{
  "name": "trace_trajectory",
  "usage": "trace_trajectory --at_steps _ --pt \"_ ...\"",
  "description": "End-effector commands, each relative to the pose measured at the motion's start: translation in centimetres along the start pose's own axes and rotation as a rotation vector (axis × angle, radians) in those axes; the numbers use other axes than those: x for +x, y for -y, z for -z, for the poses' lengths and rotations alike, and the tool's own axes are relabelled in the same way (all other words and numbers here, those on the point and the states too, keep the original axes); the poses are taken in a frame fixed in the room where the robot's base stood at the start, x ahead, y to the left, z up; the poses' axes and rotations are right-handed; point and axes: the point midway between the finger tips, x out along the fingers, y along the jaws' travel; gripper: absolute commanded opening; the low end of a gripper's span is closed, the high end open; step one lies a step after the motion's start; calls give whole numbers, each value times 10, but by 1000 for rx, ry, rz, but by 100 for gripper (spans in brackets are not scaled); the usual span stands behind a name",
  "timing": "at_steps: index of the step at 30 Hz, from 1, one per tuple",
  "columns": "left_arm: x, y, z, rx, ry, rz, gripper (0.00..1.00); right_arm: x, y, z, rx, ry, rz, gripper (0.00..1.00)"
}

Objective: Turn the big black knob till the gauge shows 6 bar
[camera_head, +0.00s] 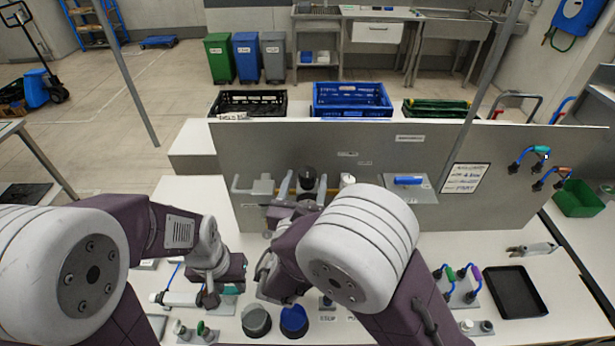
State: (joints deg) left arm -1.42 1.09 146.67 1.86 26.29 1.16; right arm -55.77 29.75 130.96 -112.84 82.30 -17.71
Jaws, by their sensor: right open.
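The big black knob (307,178) is on the grey upright panel, near its middle, just above my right arm. My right gripper (303,187) is open at the knob, with one grey finger on each side of it. I cannot tell whether the fingers touch it. The gauge's face and reading cannot be made out; my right arm covers much of that part of the panel. My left gripper (208,298) points down over the left of the white bench, by a small white fitting; its jaw state is unclear.
A blue-handled plate (408,181) and a paper sign (465,178) are on the panel to the right. A grey knob (256,320) and a blue knob (293,320) stand on the bench's front. A black tray (515,292) lies at right. Crates stand behind the panel.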

Motion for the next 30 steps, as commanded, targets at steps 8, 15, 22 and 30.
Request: trace_trajectory --at_steps 8,15,22,30 --pt "16 0 -2 0 0 0 36 -55 -1 2 1 1 -4 61" --pt "17 0 -2 0 0 0 36 -63 0 0 0 0 0 61" --pt "17 0 -2 0 0 0 36 -63 0 0 0 0 0 61" --pt "17 0 -2 0 0 0 36 -63 0 0 0 0 0 61"
